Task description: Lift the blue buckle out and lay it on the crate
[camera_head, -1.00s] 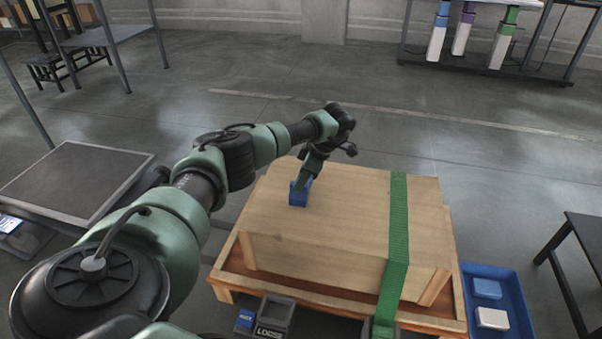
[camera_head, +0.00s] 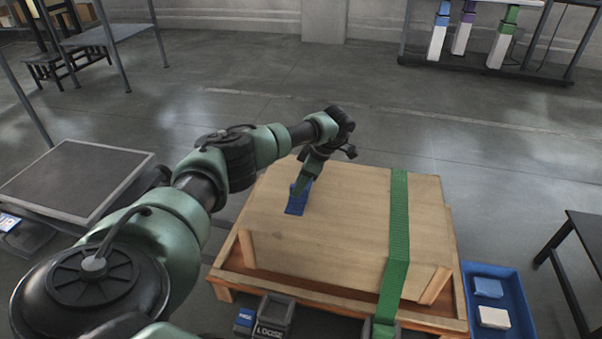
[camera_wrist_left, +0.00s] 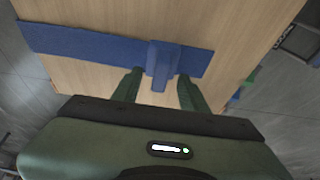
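The blue buckle (camera_wrist_left: 162,65) lies on the wooden crate's top (camera_wrist_left: 110,75), across a flat blue strap (camera_wrist_left: 90,43) in the left wrist view. The blue strap also shows on the crate in the head view (camera_head: 296,204), near the crate's left side. My left gripper (camera_head: 302,187) is low over the crate there. In the left wrist view its two fingers (camera_wrist_left: 160,76) stand apart on either side of the buckle, with a visible gap at the left one. The fingers look open. My right gripper is not in view.
A green strap (camera_head: 398,220) runs over the crate's right part. A grey holder marked LOOSE (camera_head: 272,318) stands at the front. A blue tray (camera_head: 522,312) with a blue and a white item is at right. Dark tables stand left (camera_head: 75,180) and right (camera_head: 588,245).

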